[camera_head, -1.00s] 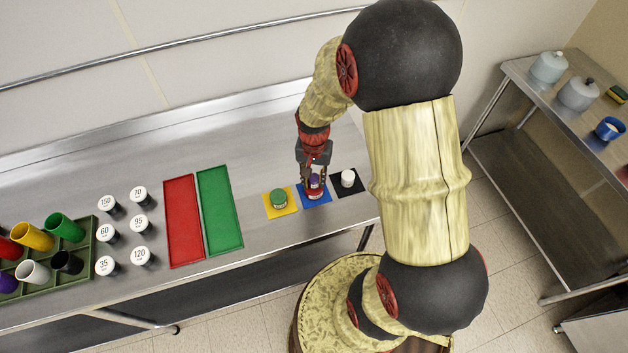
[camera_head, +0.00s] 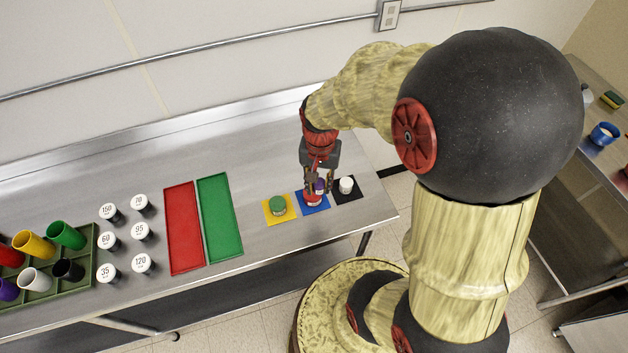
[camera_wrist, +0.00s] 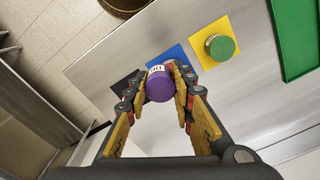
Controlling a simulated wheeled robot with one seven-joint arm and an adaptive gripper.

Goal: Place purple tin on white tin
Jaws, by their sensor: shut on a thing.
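My gripper (camera_head: 318,184) is shut on the purple tin (camera_head: 320,187), just above and beside the red tin (camera_head: 312,198) on the blue mat. Whether the two tins touch is not clear. In the wrist view the purple tin (camera_wrist: 160,88) sits between both fingers, its purple top toward the camera and part of a white label showing. The white tin (camera_head: 346,185) stands upright on the black mat, a short way right of my gripper. It is not visible in the wrist view, where my left finger covers much of that side.
A green-topped tin (camera_head: 277,204) stands on the yellow mat (camera_head: 288,216) to the left. Further left are a green tray (camera_head: 220,220), a red tray (camera_head: 183,225), several numbered white-topped jars and a rack of coloured cups. The bench's front edge is close.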

